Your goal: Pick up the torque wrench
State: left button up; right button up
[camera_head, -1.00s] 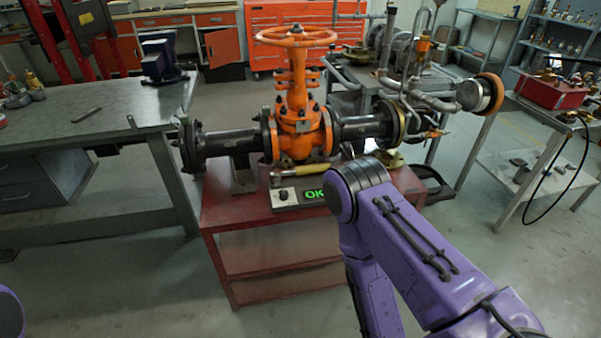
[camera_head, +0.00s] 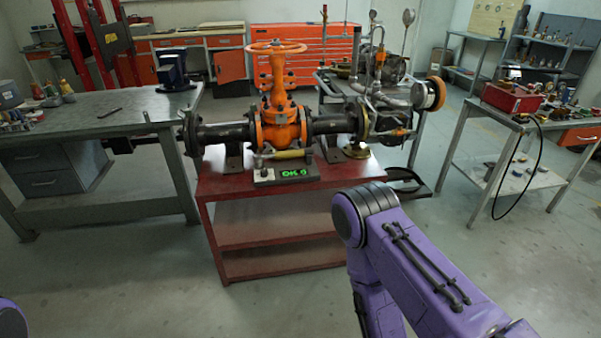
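The torque wrench (camera_head: 290,154) has a yellow handle and a metal head at its left end. It lies lengthwise across the back of a small grey box (camera_head: 264,175) with a green lit display that appears to read OK. Both are at the front of the red table (camera_head: 210,187), before the orange gate valve (camera_head: 279,120). My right arm comes in from the lower right, with its purple elbow right of the table. Only a purple piece of my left arm shows at the lower left corner. Neither gripper is in view.
Black flanged pipes run from both sides of the valve. A grey workbench (camera_head: 80,125) stands on the left. A grey bench with a red box (camera_head: 511,97) and a black hose stands on the right. The floor before the red table is clear.

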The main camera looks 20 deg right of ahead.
aim_at(258, 158)
jog(key=z, duration=1.5)
jog(key=i, duration=1.75)
jog(key=u, duration=0.7)
